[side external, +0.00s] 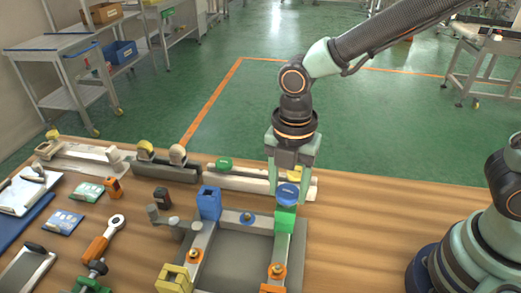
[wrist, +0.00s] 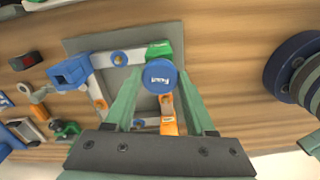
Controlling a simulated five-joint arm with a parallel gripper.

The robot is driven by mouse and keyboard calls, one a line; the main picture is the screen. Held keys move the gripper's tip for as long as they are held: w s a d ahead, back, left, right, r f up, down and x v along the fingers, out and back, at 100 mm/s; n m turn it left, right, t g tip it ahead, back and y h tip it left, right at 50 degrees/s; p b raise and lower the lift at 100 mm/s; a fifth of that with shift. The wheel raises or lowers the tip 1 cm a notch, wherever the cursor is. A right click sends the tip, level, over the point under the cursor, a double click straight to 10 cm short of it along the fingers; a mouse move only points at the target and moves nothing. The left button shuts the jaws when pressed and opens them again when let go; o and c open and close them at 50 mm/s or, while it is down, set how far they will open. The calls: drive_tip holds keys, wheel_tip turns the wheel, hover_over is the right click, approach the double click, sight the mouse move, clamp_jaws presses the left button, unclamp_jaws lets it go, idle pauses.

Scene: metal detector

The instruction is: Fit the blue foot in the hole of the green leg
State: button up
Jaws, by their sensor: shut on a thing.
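The blue foot (side external: 288,192) is a round disc with light lettering on its top. It also shows in the wrist view (wrist: 160,76). My gripper (side external: 289,186) is shut on it, one finger on each side. The green leg (side external: 285,219) is a block at the right far corner of a grey frame. The foot is right above the leg in the side view and overlaps its edge in the wrist view (wrist: 160,49). The leg's hole is hidden, and I cannot tell whether foot and leg touch.
The frame carries a blue block (side external: 209,204), a yellow block (side external: 174,279) and orange parts (side external: 277,269). A ratchet-like orange tool (side external: 103,240) and a clipboard (side external: 27,193) lie to the left. A pale rail (side external: 240,182) lies behind. Wooden table right of the frame is clear.

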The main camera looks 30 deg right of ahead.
idle(0.4)
drive_tip(key=o, duration=1.3)
drive_tip(key=shift+o, duration=0.2)
drive_tip(key=shift+o, duration=0.5)
drive_tip(key=shift+r, duration=0.1)
drive_tip(key=shift+r, duration=3.65)
drive_tip(key=shift+d+m, duration=0.1)
drive_tip(key=shift+m, duration=0.2)
